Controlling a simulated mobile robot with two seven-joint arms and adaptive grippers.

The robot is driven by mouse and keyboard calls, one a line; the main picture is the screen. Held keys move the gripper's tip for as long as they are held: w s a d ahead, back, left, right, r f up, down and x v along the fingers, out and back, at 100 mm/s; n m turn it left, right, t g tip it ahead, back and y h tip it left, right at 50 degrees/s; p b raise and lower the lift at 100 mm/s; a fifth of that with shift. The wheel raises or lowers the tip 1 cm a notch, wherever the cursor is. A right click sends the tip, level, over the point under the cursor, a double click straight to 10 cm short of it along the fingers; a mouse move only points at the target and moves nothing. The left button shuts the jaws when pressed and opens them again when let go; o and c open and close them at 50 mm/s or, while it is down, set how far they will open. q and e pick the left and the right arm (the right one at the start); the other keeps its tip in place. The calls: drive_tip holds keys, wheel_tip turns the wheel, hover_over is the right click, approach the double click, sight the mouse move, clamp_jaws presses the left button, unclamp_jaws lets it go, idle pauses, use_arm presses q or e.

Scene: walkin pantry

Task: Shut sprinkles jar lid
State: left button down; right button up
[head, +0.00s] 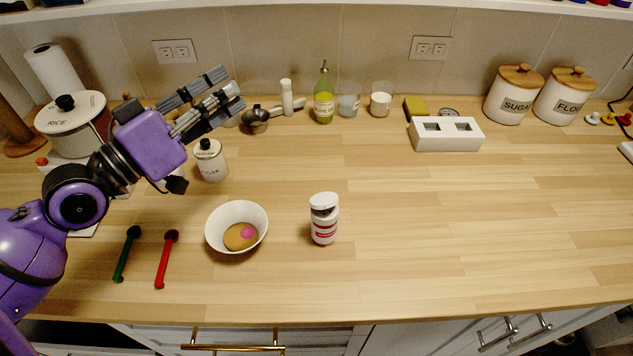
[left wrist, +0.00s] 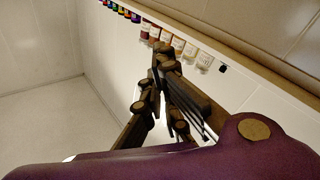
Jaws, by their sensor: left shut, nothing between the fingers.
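The sprinkles jar (head: 324,231) stands upright on the wooden counter, a white jar with a red label. Its white lid (head: 323,201) sits tilted at the top, with a dark gap under it on the front side. My left gripper (head: 231,88) is up and to the left of the jar, well apart from it, raised over the back left of the counter. Its fingers are shut and empty. In the left wrist view the fingers (left wrist: 163,62) point toward an upper shelf, and the jar is not in that view. My right gripper is not in view.
A white bowl (head: 220,238) with tan and pink contents stands left of the jar. Glasses and a green bottle (head: 324,105) line the back. The counter right of the jar is clear.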

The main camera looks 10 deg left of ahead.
use_arm(q)
drive_tip(key=s+d+f+m+g+h, duration=0.2)
drive_tip(key=s+d+m+g, duration=0.15)
drive_tip(key=s+g, duration=0.25)
drive_tip(key=m+g+p, duration=0.2)
drive_tip(key=g, duration=0.1)
hover_over(315, 203)
drive_tip(key=shift+h, duration=0.4)
wheel_tip(315, 203, down, 7)
drive_tip(key=shift+s+f, duration=0.1)
drive_tip(key=shift+f, duration=0.25)
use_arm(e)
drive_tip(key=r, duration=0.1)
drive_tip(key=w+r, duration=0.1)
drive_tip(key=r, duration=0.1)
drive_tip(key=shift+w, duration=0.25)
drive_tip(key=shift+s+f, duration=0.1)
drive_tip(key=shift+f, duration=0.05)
